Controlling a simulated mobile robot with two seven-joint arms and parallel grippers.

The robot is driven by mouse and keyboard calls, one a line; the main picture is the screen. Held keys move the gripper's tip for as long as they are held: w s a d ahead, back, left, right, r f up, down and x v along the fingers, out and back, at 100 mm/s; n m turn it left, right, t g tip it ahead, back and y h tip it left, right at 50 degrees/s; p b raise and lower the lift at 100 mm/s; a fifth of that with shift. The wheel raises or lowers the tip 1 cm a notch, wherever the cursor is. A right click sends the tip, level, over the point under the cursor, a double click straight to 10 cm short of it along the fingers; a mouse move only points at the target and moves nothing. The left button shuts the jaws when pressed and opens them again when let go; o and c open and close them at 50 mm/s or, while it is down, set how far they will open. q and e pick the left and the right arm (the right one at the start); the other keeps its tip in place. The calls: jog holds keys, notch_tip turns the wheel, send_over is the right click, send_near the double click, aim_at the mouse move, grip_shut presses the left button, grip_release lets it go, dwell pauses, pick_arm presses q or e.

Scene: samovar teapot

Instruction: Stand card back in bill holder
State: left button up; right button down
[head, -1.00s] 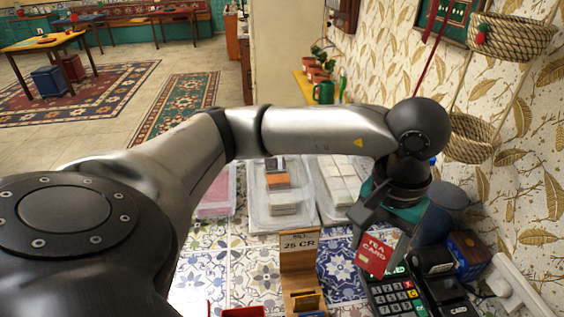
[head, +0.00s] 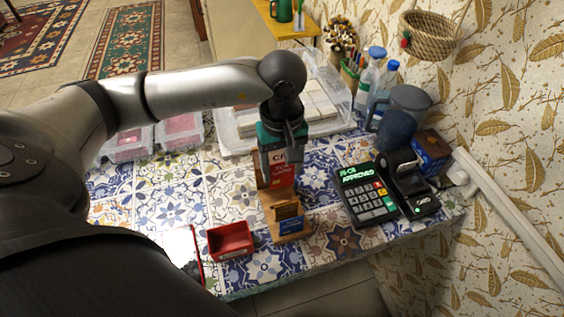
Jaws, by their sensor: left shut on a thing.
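The red card (head: 282,175) is at my left gripper (head: 281,158), which is shut on it. The card hangs under the fingers, in front of the upright price sign of the wooden bill holder (head: 274,206). The gripper and card hide most of that sign. The bill holder stands on the tiled counter, with a small blue-and-wood piece (head: 289,217) in its front. I cannot tell whether the card's lower edge touches the holder. My right gripper is not in view.
A card terminal (head: 366,196) reading "APPROVED" and a black card reader (head: 415,192) stand right of the holder. A red tray (head: 230,240) is at its left. Clear plastic bins (head: 240,130) and bottles (head: 368,75) stand behind.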

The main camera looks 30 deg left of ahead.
aim_at(282, 182)
pick_arm(q)
notch_tip(282, 182, down, 5)
jog(key=b, duration=0.2)
jog(key=shift+r+b, duration=0.15)
jog(key=shift+b, duration=0.15)
notch_tip(282, 182, down, 2)
jog(key=shift+f+b, duration=0.1)
jog(key=shift+b, duration=0.9)
jog(key=shift+f, duration=0.25)
jog(key=shift+b, duration=0.45)
jog(key=shift+f+b, duration=0.7)
jog(key=shift+b, duration=0.25)
jog(key=shift+a+f+b, duration=0.15)
jog(key=shift+f+b, duration=0.1)
jog(key=shift+b, duration=0.05)
